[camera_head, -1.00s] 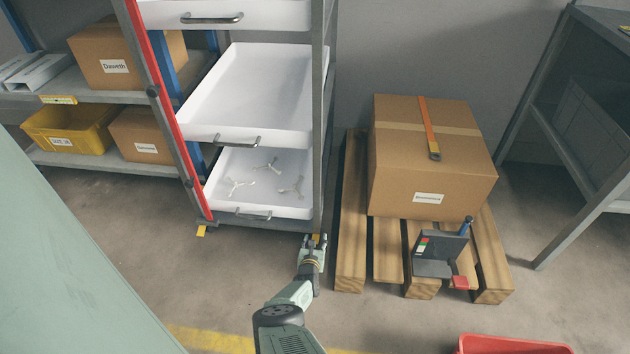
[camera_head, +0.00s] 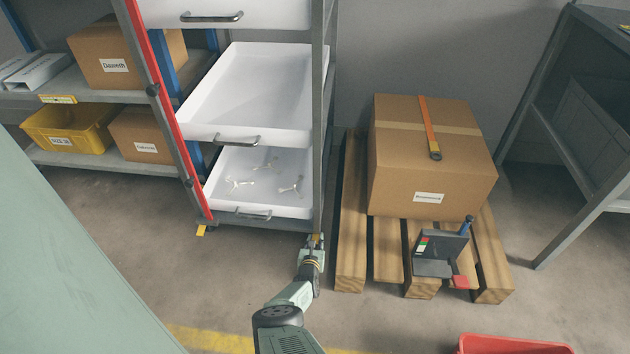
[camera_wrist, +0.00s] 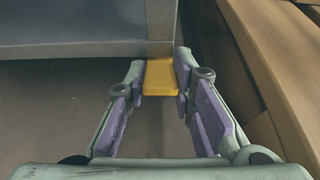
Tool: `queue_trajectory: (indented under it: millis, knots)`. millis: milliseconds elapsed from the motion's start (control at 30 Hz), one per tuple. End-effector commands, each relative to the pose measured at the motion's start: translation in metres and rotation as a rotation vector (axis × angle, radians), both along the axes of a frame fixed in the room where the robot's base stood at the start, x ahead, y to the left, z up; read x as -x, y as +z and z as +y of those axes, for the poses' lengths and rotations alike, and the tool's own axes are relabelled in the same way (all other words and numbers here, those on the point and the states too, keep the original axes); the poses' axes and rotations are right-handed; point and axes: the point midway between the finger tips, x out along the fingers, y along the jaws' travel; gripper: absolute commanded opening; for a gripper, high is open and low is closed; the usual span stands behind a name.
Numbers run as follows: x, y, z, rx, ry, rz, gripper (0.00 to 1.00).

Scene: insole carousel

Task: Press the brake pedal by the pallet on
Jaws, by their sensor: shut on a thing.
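The brake pedal on the pallet side is a small yellow tab (camera_wrist: 160,77) at the foot of the white-tray rack (camera_head: 324,150). In the head view it shows as a small yellow spot (camera_head: 317,240) at the rack's front right corner. My gripper (camera_wrist: 161,84) is at this pedal, its fingers on either side of the tab, and it is shut on it. Another yellow pedal (camera_head: 201,230) shows at the rack's front left corner. Whether the pedal by the pallet is pressed down cannot be told.
A wooden pallet (camera_head: 350,220) stands close on the right with a cardboard box (camera_head: 415,185) and a dark device with a red tab (camera_head: 440,262) on it. A red bin (camera_head: 512,345) is at the bottom right. Open floor lies left of my arm.

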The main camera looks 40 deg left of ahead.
Motion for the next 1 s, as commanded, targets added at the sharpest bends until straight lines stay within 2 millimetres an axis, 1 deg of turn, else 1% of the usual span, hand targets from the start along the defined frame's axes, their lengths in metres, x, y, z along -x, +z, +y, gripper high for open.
queue_trajectory:
  millis: [33, 100, 300, 533, 567, 867, 1000]
  knots:
    - [0.0009, -0.0079, 0.0000, -0.011, 0.001, -0.017, 0.00]
    - [0.0010, -0.0103, -0.0004, -0.030, 0.001, -0.046, 0.00]
    - [0.0020, -0.0075, -0.0006, -0.059, 0.001, -0.095, 0.00]
    - [0.0020, -0.0062, -0.0010, -0.058, 0.000, -0.095, 0.00]
    - [0.0020, -0.0062, -0.0010, -0.058, 0.000, -0.095, 0.24]
    - [0.0018, -0.0061, -0.0011, -0.058, 0.000, -0.095, 0.43]
    - [0.0017, -0.0060, -0.0011, -0.059, 0.000, -0.095, 0.43]
